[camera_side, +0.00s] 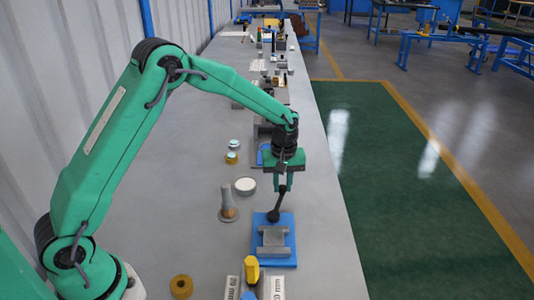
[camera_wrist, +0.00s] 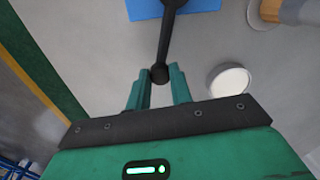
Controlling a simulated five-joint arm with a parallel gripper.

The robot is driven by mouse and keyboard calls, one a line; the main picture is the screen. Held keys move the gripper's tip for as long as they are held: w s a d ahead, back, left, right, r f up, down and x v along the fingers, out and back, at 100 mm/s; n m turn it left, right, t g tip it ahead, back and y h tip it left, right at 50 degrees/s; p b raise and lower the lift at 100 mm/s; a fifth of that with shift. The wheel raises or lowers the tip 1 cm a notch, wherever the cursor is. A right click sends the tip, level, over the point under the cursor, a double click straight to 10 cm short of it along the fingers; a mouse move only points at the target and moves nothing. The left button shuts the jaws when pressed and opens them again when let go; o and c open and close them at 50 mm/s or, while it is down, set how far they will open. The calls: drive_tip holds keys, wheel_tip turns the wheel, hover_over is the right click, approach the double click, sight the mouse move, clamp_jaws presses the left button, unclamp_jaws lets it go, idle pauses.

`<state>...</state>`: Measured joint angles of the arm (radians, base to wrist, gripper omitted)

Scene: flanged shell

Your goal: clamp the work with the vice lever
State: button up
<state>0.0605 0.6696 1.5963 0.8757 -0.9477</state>
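The vice (camera_side: 273,238) is a grey block on a blue base plate (camera_side: 258,257) on the bench. Its dark lever (camera_side: 276,205) rises from the far side of the vice, tilted slightly. In the wrist view the lever (camera_wrist: 167,35) runs down from the blue plate (camera_wrist: 205,6) to a dark round knob (camera_wrist: 160,73). My gripper (camera_side: 282,187) is at the lever's upper end. In the wrist view the knob lies between the two green fingertips of my gripper (camera_wrist: 160,80). The fingers are apart with little or no gap at the knob; whether they press on it is unclear.
A round white-topped dish (camera_side: 245,185) and a grey post on a round foot (camera_side: 227,203) stand left of the vice. A yellow-topped object (camera_side: 251,270) and a brass ring (camera_side: 181,286) are nearer. Several small items line the bench further back.

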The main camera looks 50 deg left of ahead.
sight(283, 187)
drive_tip(key=o, duration=0.5)
drive_tip(key=shift+c, duration=0.2)
drive_tip(key=shift+r, duration=0.15)
wheel_tip(283, 187, up, 7)
drive_tip(key=shift+r, duration=0.35)
